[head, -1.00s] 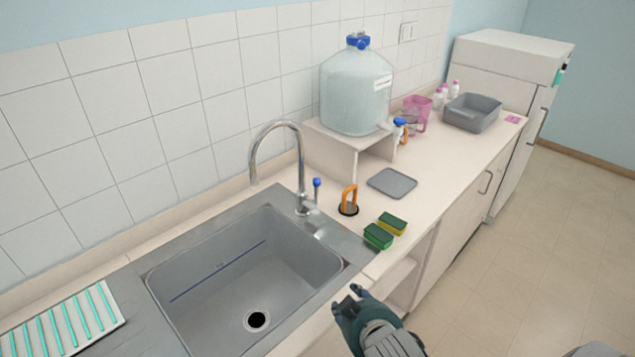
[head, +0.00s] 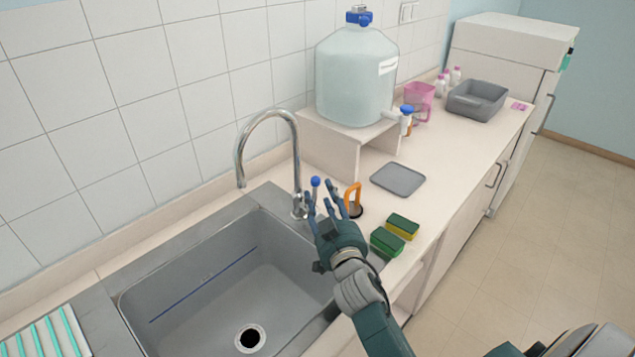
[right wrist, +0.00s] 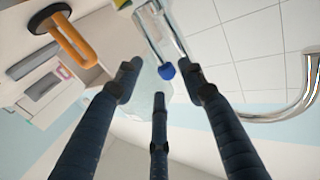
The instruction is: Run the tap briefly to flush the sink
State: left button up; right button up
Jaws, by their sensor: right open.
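The chrome tap (head: 268,118) arches over the grey sink (head: 190,290) at the sink's back edge. Its lever has a blue knob (head: 316,182) and stands upright beside the spout base. My right gripper (head: 328,205) is open, with its fingers close to the lever; I cannot tell whether they touch it. In the right wrist view the blue knob (right wrist: 166,72) shows beyond the spread fingers (right wrist: 160,90), with the curved spout (right wrist: 300,95) at the right. The sink basin is empty and its drain (head: 250,338) is open. My left gripper is out of view.
An orange-handled tool (head: 353,198) stands just right of my right gripper. Two sponges (head: 387,242) (head: 403,226) lie near the counter's front edge. A grey mat (head: 398,179) and a large water carboy (head: 355,80) on a riser are farther back. A striped rack (head: 45,338) is at the left.

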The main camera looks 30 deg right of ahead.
aim_at(317, 186)
jog(key=x, duration=0.3)
jog(key=shift+w+d+f, duration=0.1)
jog(key=shift+w, duration=0.3)
jog(key=shift+p+x, duration=0.4)
jog(key=shift+x, duration=0.55)
jog(key=shift+f, duration=0.1)
grip_shut()
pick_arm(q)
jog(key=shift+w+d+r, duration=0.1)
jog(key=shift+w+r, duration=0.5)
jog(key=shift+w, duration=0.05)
